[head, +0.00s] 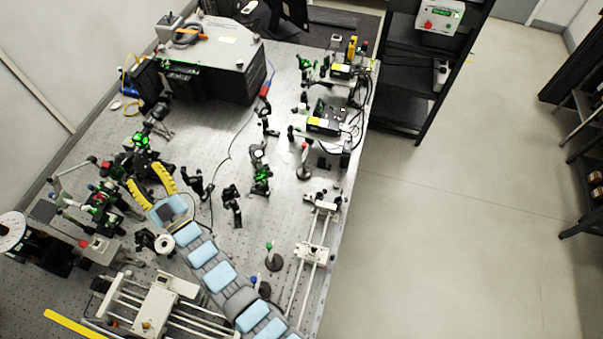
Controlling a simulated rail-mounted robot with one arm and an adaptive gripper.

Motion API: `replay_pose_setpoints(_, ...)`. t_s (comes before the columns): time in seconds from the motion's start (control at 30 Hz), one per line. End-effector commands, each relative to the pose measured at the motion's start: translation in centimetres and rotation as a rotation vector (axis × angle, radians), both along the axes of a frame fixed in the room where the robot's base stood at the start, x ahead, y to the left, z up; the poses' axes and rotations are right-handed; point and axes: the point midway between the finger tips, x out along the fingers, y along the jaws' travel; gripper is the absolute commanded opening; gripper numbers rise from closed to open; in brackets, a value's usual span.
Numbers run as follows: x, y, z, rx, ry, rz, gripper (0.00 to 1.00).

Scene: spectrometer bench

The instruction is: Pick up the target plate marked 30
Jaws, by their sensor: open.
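My gripper (143,174) is at the left part of the optical bench (215,160) in the head view. Its two yellow fingers are spread apart, pointing up and left in the picture. Dark optical mounts show between and just beyond the fingertips; I cannot tell whether the fingers touch any of them. I see nothing clearly held. I cannot make out a plate marked 30; any number is too small to read, and parts near the fingers are hidden or crowded.
Red-and-black mounts (100,198) stand close left of my gripper. A white disc (11,231) is at the far left. A large grey box (215,60) stands at the back. A white rail frame (313,252) lies at the right. Posts and several mounts crowd the bench middle.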

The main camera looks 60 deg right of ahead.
Motion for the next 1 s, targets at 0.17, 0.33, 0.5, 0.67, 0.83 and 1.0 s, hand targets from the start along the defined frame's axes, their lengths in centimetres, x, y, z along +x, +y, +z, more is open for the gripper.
replay_pose_setpoints(0.17,5.4,-7.1,-2.7,0.023,0.215,-0.078,0.49)
replay_pose_setpoints(0.33,8.7,-13.3,-5.0,0.043,0.426,-0.120,0.49)
replay_pose_setpoints(0.5,10.4,-19.1,-6.5,0.056,0.635,-0.133,0.49)
replay_pose_setpoints(0.67,10.4,-23.9,-8.0,0.068,0.838,-0.124,0.49)
replay_pose_setpoints(0.83,8.8,-28.5,-8.5,0.071,1.047,-0.094,0.49)
replay_pose_setpoints(1.0,5.4,-32.3,-8.8,0.075,1.262,-0.045,0.49)
